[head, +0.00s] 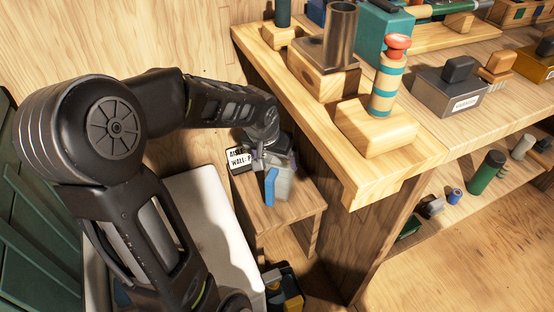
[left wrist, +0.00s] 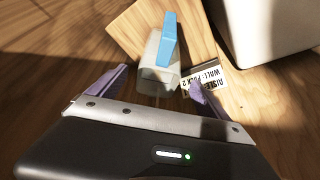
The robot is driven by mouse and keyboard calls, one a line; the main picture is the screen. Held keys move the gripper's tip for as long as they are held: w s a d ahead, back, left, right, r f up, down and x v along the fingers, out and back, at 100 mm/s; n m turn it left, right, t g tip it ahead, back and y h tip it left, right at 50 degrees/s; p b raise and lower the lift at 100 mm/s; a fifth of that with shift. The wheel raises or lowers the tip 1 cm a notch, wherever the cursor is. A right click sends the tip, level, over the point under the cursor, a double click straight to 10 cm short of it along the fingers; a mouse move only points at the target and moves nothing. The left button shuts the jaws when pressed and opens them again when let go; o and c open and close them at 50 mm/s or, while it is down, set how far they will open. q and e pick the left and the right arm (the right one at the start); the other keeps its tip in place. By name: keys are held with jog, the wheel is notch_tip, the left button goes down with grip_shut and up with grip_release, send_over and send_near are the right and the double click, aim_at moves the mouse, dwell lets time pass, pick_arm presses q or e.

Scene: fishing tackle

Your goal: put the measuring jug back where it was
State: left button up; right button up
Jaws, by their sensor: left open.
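The measuring jug (head: 284,186) is a clear, greyish vessel with a blue handle. It stands on a small wooden stool (head: 300,205) beside the workbench. In the left wrist view the jug (left wrist: 158,72) shows between and just beyond the two purple fingertips, its blue handle pointing away. My left gripper (head: 268,160) is open, right at the jug; I cannot tell whether a finger touches it. The gripper also shows in the left wrist view (left wrist: 157,78). The arm hides part of the jug in the head view. My right gripper is out of view.
A black-and-white label (head: 239,159) sits at the stool's edge beside the jug. The wooden workbench (head: 425,160) rises close on the right, carrying a float on a block (head: 388,80) and several other items. A white surface (head: 210,225) lies left of the stool.

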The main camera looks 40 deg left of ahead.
pick_arm(q)
jog(key=v, duration=0.3)
jog(key=shift+s+r+p, duration=0.1)
jog(key=shift+r+p, duration=0.1)
jog(key=shift+p, duration=0.1)
dwell(0.4)
